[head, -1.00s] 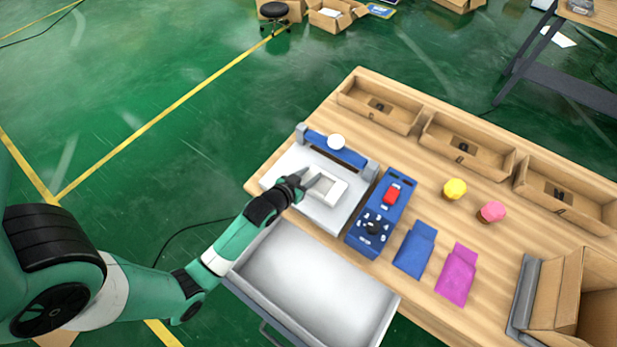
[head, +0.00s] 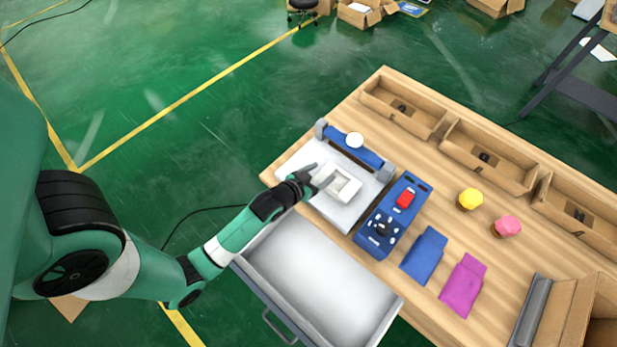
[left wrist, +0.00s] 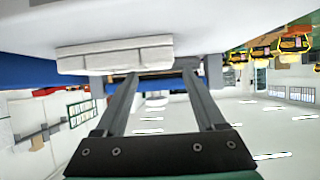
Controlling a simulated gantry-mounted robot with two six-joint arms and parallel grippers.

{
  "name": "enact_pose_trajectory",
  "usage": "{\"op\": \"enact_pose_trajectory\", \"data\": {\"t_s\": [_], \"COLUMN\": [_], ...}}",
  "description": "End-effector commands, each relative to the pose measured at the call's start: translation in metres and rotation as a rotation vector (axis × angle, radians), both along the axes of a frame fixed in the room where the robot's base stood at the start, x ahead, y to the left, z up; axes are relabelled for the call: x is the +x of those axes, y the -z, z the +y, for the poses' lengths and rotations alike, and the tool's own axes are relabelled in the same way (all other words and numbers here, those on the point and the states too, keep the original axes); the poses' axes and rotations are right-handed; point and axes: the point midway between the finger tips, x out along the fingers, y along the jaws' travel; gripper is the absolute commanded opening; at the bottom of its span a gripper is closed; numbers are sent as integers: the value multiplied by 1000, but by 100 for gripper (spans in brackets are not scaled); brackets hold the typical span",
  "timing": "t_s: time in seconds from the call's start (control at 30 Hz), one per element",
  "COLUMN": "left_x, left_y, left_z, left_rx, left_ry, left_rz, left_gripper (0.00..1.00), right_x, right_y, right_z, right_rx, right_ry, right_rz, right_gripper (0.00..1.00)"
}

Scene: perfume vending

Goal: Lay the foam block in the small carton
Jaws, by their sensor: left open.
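The foam block (head: 345,184) is a white block with a rectangular hollow, lying on the pale plate of the device with a blue bar. My left gripper (head: 321,176) is open at the block's left side. In the left wrist view, the block (left wrist: 115,55) shows as a white slab just past the parted fingers (left wrist: 160,76); I cannot tell whether they touch it. An open brown carton (head: 565,312) stands at the table's right front, cut off by the picture edge; I cannot tell if it is the small carton. My right gripper is not in view.
An open drawer (head: 320,285) juts out below the device. A blue control box (head: 395,215) with a red part stands right of it. Blue (head: 424,255) and magenta (head: 463,285) pouches and yellow and pink round items lie farther right. Cardboard bins (head: 490,157) line the back.

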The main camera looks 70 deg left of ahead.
Motion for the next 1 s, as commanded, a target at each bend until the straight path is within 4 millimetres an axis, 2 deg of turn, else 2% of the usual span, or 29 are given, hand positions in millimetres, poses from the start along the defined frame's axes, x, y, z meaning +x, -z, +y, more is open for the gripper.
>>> {"op": "enact_pose_trajectory", "data": {"t_s": [0.03,0.2,0.43,0.87,0.97,1.0], "left_x": [-10,-43,-69,-71,-57,-44], "left_y": [-9,-29,-44,-45,-59,-73], "left_z": [-6,-25,-40,-42,-40,-40], "left_rx": [-1,0,0,1,14,27], "left_ry": [1,0,0,0,13,27], "left_rz": [3,2,1,-2,-34,-66], "left_gripper": [72,72,72,72,72,72], "right_x": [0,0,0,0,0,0], "right_y": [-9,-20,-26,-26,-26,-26], "right_z": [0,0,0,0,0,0], "right_rx": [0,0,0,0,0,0], "right_ry": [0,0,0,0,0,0], "right_rz": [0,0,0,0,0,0], "right_gripper": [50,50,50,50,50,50]}}
